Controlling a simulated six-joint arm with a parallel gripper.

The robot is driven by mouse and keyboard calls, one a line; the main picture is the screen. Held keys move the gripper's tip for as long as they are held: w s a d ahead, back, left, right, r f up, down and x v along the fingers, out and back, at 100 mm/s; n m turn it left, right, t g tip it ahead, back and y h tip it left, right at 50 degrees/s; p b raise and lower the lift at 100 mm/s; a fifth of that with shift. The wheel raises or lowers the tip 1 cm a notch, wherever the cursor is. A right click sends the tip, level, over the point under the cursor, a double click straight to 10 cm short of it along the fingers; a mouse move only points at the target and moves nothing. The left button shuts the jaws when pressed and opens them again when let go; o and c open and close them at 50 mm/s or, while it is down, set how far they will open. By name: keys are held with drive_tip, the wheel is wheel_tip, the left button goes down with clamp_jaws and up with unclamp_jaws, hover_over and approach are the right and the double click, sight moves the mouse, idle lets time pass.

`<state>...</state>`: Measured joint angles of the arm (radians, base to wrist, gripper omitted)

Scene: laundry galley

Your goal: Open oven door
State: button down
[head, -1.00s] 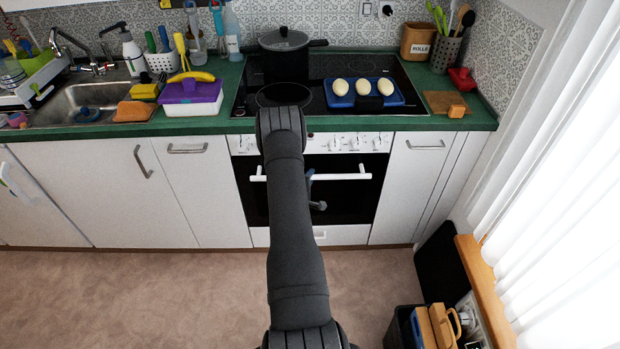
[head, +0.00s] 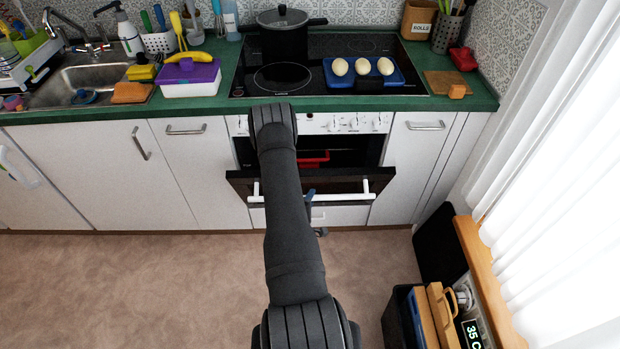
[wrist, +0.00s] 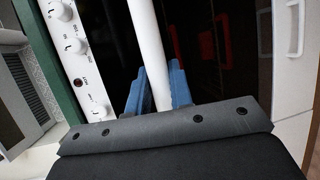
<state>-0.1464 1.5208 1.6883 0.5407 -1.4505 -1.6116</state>
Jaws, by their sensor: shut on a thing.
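The oven door (head: 238,188) is black with a white bar handle (head: 345,197). It is tilted partly open, its top edge away from the oven front. Through the gap above it I see the dark oven inside and something red (head: 313,158). In the wrist view the white handle (wrist: 149,50) runs down between the two blue fingers of my gripper (wrist: 157,90), which is shut on it. In the head view my arm hides most of the gripper; only a bit of blue shows beside the handle.
The oven knobs (head: 350,123) are on the panel above the door. The hob holds a black pot (head: 283,40) and a blue tray (head: 398,78) with three egg-shaped things. A dark bin (head: 398,320) stands at the lower right. The floor (head: 150,285) in front is clear.

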drive_tip(key=s+f, duration=0.4)
drive_tip(key=s, duration=0.1)
drive_tip(key=shift+s, duration=0.15)
drive_tip(key=shift+f, duration=0.1)
drive_tip(key=c, duration=1.3)
unclamp_jaws()
drive_tip(key=v, duration=1.7)
drive_tip(key=shift+s, duration=0.15)
drive_tip(key=x, duration=1.6)
drive_tip(key=shift+w, duration=0.3)
